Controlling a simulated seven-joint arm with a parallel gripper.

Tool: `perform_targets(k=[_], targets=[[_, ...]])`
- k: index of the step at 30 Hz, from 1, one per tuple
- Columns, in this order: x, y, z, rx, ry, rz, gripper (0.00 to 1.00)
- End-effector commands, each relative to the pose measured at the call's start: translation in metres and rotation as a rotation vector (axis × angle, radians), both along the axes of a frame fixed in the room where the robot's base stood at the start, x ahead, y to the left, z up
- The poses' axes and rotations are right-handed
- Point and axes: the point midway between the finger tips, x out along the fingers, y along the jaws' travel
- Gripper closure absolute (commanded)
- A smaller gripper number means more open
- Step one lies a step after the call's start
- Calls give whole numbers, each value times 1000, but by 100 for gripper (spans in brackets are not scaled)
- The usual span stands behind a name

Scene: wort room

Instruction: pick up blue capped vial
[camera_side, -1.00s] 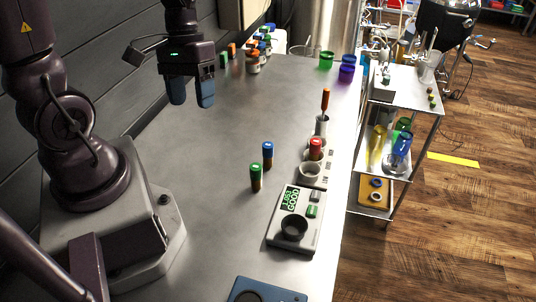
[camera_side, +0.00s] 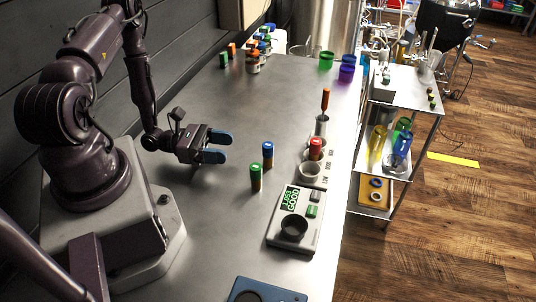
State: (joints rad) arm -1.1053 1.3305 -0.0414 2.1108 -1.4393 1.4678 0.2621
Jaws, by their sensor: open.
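The blue capped vial (camera_side: 267,154) stands upright on the metal table, with a dark amber body below its blue cap. A green capped vial (camera_side: 256,176) stands upright just in front of it, slightly left. My gripper (camera_side: 225,146) is low over the table, to the left of both vials. Its two blue-tipped fingers are spread apart, point right toward the blue capped vial, and hold nothing. A gap shows between the fingertips and the vial.
A grey device with a green display (camera_side: 295,221) stands front right. A rack holding a red capped vial (camera_side: 315,148) is to the right. Several capped vials (camera_side: 254,58) cluster at the back. A blue device (camera_side: 262,291) lies at the front edge. The table middle behind is clear.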

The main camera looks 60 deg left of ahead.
Motion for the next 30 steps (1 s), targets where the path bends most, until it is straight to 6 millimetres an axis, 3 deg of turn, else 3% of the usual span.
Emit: perform_targets(k=[4, 13, 22, 30], targets=[[11, 3, 4, 8, -34, 46, 41], [55, -27, 4, 11, -35, 40, 41], [76, -41, 2, 12, -34, 41, 41], [108, -61, -2, 13, -34, 40, 41]])
